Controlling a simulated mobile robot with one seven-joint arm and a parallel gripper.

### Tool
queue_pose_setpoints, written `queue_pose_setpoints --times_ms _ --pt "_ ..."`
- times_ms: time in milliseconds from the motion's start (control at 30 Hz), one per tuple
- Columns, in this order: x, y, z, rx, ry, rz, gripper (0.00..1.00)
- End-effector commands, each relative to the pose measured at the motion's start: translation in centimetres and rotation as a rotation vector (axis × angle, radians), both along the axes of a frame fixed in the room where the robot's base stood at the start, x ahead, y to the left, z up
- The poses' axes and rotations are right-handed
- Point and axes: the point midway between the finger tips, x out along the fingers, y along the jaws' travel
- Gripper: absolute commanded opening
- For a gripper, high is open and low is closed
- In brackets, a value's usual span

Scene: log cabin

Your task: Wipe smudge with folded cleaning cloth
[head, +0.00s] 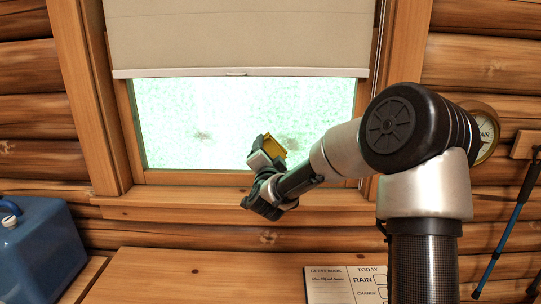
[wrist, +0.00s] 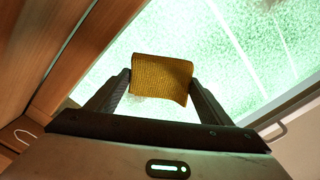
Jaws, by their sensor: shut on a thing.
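My gripper (wrist: 160,88) is shut on the folded cleaning cloth (wrist: 163,75), a yellow-brown woven piece held between the two fingertips. In the head view the cloth (head: 273,147) shows at the lower part of the window pane (head: 230,115), and my gripper (head: 266,160) is just below and left of it. A brownish smudge (head: 202,135) is on the glass left of the cloth. Another faint smudge (head: 291,142) shows just right of the cloth. I cannot tell whether the cloth touches the glass.
A pale roller blind (head: 240,35) covers the upper window. The wooden sill (head: 180,207) runs below it. A blue water jug (head: 40,250) stands at the left. A guest book (head: 345,284) lies on the table (head: 200,275). A round dial (head: 486,133) hangs at the right.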

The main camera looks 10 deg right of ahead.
Motion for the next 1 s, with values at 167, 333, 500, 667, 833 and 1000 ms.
queue_pose_setpoints --times_ms 167,333,500,667,833,1000 --pt "0.07 0.01 -0.02 -0.001 0.001 0.001 0.56" --pt "0.06 0.00 -0.01 -0.001 0.001 0.001 0.56" --pt "0.05 0.01 0.00 -0.001 0.000 0.000 0.56" --pt "0.24 -0.02 -0.03 0.000 -0.001 0.001 0.56" --pt "0.61 -0.08 -0.02 0.000 -0.001 0.001 0.56" --pt "0.93 -0.14 -0.05 0.000 0.001 0.001 0.56"
